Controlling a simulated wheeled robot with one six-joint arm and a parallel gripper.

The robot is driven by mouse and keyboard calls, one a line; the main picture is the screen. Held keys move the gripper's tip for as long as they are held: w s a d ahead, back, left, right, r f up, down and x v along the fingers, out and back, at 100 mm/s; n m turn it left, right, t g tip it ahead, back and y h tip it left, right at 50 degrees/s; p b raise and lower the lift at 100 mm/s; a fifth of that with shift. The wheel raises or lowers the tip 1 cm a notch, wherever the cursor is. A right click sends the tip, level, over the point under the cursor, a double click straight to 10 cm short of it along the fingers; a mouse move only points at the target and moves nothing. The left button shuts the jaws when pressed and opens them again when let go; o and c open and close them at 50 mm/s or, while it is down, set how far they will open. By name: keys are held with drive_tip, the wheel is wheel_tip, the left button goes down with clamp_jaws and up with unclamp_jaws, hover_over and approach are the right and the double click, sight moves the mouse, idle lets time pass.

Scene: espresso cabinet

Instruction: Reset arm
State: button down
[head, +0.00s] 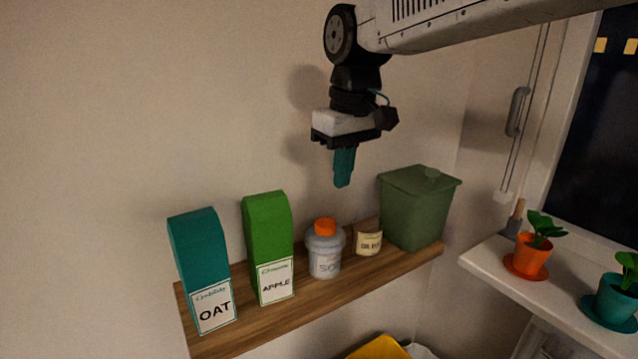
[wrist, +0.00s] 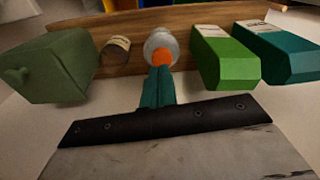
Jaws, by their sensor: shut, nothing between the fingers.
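My gripper (head: 343,184) hangs from my arm, pointing down above the wooden shelf, with its teal fingers shut and nothing between them. In the head view it is above and in front of the orange-capped bottle and the small tin, clear of both. In the wrist view the shut fingers (wrist: 158,72) line up in the picture just below the bottle's orange cap (wrist: 163,58).
The shelf (head: 265,322) holds a teal OAT carton (head: 201,255), a green APPLE carton (head: 267,235), a grey bottle (head: 325,255), a small tin (head: 368,242) and a green lidded bin (head: 415,208). Potted plants (head: 532,253) stand on the windowsill (head: 490,262) at right.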

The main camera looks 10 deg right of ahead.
drive_tip(key=s+d+f+m, duration=0.2)
drive_tip(key=s+d, duration=0.3)
drive_tip(key=s, duration=0.3)
drive_tip(key=s+d+f+m, duration=0.2)
drive_tip(key=s+d+f, duration=0.3)
drive_tip(key=s, duration=0.3)
drive_tip(key=s+d+f+m, duration=0.2)
drive_tip(key=s+d, duration=0.3)
drive_tip(key=s, duration=0.3)
drive_tip(key=shift+d+f+h, duration=0.3)
drive_tip(key=shift+f, duration=0.45)
